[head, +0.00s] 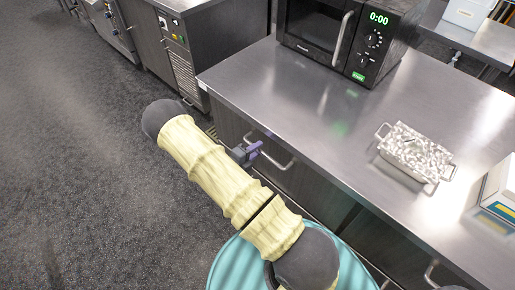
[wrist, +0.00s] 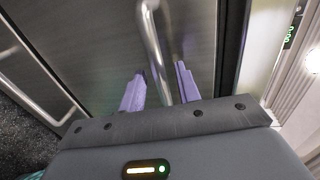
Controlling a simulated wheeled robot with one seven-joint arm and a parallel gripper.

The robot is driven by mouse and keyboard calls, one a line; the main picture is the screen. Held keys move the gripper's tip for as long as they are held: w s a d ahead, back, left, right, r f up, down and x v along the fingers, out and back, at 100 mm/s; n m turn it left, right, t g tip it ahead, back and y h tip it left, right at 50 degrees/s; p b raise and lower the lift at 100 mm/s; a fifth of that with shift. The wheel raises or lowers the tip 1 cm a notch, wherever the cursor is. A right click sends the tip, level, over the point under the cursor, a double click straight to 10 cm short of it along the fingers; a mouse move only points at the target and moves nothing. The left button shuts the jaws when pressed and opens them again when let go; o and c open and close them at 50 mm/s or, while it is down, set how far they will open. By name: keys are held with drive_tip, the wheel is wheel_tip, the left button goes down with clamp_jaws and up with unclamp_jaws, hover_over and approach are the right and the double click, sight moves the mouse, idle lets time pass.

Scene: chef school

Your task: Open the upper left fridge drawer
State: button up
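The upper left fridge drawer (head: 232,128) is a dark front under the steel counter, with a curved metal handle (head: 285,164). It looks shut. My gripper (head: 250,152) is at this handle, partly blocking it in the head view. In the wrist view the handle bar (wrist: 153,40) runs down between the two purple fingers of my gripper (wrist: 160,72). The fingers are apart, one on each side of the bar, with a visible gap to each. The bar's lower end is hidden behind the gripper body.
A second metal handle (wrist: 40,85) shows at the left in the wrist view. On the counter (head: 290,105) stand a microwave (head: 320,30), a speckled tray with handles (head: 415,153) and a white box (head: 500,190). The floor (head: 80,150) at left is clear.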

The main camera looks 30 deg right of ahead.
drive_tip(key=shift+w+d+f, duration=0.15)
drive_tip(key=shift+w+d, duration=0.1)
drive_tip(key=shift+d, duration=0.35)
clamp_jaws()
drive_tip(key=shift+a, duration=0.15)
